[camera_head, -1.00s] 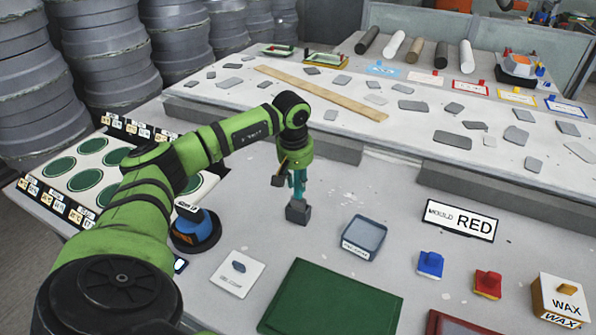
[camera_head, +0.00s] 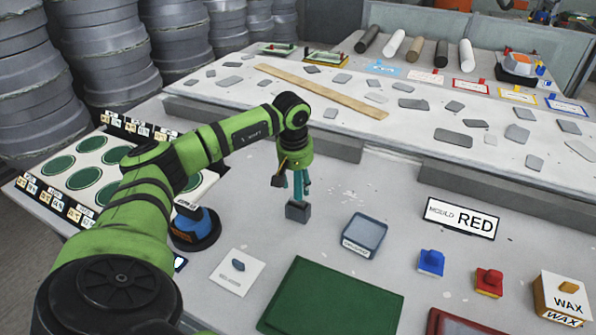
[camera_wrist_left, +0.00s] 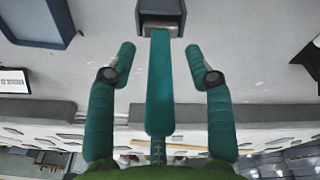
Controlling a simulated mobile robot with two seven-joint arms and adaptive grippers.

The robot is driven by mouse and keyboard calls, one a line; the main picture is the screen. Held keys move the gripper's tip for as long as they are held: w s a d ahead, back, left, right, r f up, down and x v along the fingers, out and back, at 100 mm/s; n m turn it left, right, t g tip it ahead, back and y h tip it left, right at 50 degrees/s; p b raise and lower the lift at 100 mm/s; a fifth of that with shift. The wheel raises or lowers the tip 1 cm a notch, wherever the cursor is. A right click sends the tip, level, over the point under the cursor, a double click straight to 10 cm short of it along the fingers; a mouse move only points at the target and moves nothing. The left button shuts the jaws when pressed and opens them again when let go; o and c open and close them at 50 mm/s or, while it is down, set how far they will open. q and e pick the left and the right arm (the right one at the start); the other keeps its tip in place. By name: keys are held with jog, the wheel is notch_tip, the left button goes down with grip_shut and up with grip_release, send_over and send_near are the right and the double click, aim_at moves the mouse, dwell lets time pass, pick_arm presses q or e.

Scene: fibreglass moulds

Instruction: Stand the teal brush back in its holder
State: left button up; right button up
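The teal brush (camera_wrist_left: 159,85) stands in its dark grey holder (camera_head: 298,212), its lower end inside the holder's opening. The holder also shows at the top of the left wrist view (camera_wrist_left: 161,8). My left gripper (camera_head: 296,188) is above the holder, around the brush's handle. In the wrist view its two teal fingers (camera_wrist_left: 160,58) are spread, one on each side of the brush, with a clear gap to it. In the head view the brush is partly hidden by the fingers. My right gripper is not in view.
A blue-grey tray (camera_head: 363,233) is right of the holder, with a green board (camera_head: 335,300) in front. A white card (camera_head: 238,272) and a blue-and-black round item (camera_head: 195,230) lie left. A MOULD RED sign (camera_head: 461,218) stands right.

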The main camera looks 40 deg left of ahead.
pick_arm(q)
notch_tip(320, 180, up, 12)
jog(key=s, duration=0.1)
jog(key=shift+s+d, duration=0.3)
jog(key=shift+s, duration=0.05)
jog(key=shift+f, duration=0.15)
dwell(0.5)
